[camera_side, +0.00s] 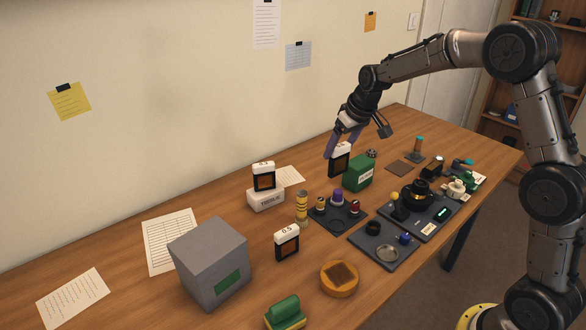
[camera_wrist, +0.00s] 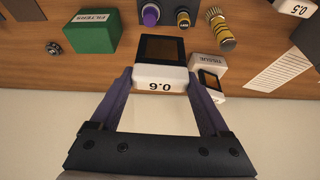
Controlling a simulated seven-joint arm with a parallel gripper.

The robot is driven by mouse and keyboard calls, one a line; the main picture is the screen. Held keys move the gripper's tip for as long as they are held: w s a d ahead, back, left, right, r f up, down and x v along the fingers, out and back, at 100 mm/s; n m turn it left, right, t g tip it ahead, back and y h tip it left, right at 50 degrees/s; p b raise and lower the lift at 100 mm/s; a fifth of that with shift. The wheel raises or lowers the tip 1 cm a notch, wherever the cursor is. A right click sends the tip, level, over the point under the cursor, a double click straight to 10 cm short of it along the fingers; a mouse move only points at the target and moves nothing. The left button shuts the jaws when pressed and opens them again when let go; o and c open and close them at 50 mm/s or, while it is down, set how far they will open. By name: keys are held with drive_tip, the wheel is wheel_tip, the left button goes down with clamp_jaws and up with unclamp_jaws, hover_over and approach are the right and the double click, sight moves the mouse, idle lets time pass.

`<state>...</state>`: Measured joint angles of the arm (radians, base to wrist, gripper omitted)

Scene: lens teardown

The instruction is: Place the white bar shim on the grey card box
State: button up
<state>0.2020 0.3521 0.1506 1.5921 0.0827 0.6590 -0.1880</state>
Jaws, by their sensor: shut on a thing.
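My gripper (camera_side: 341,147) is shut on a shim labelled 0.6 (camera_side: 339,164), a dark frame with an amber window and a white bar on top. In the wrist view the purple fingers (camera_wrist: 160,78) clasp the ends of the white bar of this shim (camera_wrist: 160,64). It is upright beside the green box; I cannot tell if its foot touches the table. A similar shim (camera_side: 263,177) stands on the white tissue box, and another, labelled 0.5 (camera_side: 287,242), stands on the table. The grey card box (camera_side: 207,264), with a green patch, stands at the front left, far from my gripper.
The green filters box (camera_side: 358,173) and white tissue box (camera_side: 265,199) are nearby. A yellow-banded cylinder (camera_side: 302,209), dark trays (camera_side: 383,250) with small parts, and a round wooden dish (camera_side: 339,281) lie between or right. Papers (camera_side: 170,240) lie by the wall. The grey box top looks clear.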

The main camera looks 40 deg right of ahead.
drive_tip(key=shift+s, duration=0.2)
drive_tip(key=s+a+r+n+y, duration=0.1)
drive_tip(key=s+a+r+n, duration=0.3)
drive_tip(key=a, duration=0.7)
drive_tip(key=s+a+r+n+g+y, duration=0.1)
drive_tip(key=s+a+r+n, duration=0.4)
drive_tip(key=a, duration=0.6)
drive_tip(key=s+a+r+n+y, duration=0.1)
drive_tip(key=s+a+r+y, duration=0.3)
drive_tip(key=a, duration=0.7)
drive_tip(key=shift+w+a+f+h, duration=0.4)
drive_tip(key=shift+w+a+f, duration=0.7)
drive_tip(key=shift+w+f, duration=0.95)
drive_tip(key=shift+w+a+f+h, duration=0.4)
drive_tip(key=shift+w+a+f, duration=0.7)
drive_tip(key=shift+w+f, duration=0.95)
drive_tip(key=shift+w+a+f+h, duration=0.4)
drive_tip(key=shift+w+a+f, duration=0.7)
drive_tip(key=shift+w+f, duration=0.95)
drive_tip(key=shift+w+r, duration=0.25)
drive_tip(key=shift+w, duration=0.1)
drive_tip(key=o, duration=1.2)
drive_tip(key=shift+f, duration=0.1)
